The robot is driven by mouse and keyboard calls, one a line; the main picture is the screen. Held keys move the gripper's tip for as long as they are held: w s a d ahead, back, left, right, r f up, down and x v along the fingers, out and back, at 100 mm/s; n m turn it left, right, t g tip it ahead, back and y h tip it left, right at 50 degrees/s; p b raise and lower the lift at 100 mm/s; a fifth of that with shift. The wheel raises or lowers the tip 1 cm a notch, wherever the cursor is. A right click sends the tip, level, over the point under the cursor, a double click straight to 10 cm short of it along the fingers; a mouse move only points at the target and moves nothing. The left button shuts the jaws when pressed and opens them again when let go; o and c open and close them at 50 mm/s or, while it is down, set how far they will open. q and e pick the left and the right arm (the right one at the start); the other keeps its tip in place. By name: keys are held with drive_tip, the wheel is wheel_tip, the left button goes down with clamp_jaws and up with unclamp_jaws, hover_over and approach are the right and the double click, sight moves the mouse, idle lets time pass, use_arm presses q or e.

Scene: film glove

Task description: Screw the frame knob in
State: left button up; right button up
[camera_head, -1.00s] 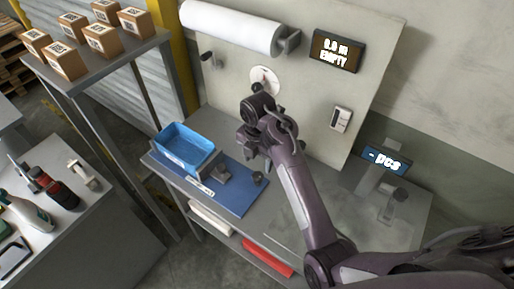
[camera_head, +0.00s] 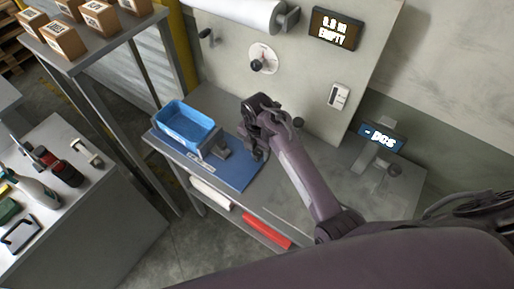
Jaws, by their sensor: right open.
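A blue mat (camera_head: 237,181) lies on the workbench. A small grey frame-like fixture (camera_head: 219,152) stands on it beside the blue bin. My right gripper (camera_head: 252,150) is open, pointing down low over the right part of the mat, just right of the fixture. The small dark knob on the mat is mostly hidden by the gripper; I cannot tell whether the fingers touch it. A round white dial (camera_head: 262,58) with a dark knob (camera_head: 256,65) is on the upright panel above, clear of the gripper. My left gripper is not in view.
The blue bin (camera_head: 184,126) stands left of the fixture. A scale display (camera_head: 382,138) stands at the bench's right. The bench middle right of the gripper is clear.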

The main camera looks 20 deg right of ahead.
drive_tip(key=c, duration=0.7)
drive_tip(key=shift+c, duration=1.3)
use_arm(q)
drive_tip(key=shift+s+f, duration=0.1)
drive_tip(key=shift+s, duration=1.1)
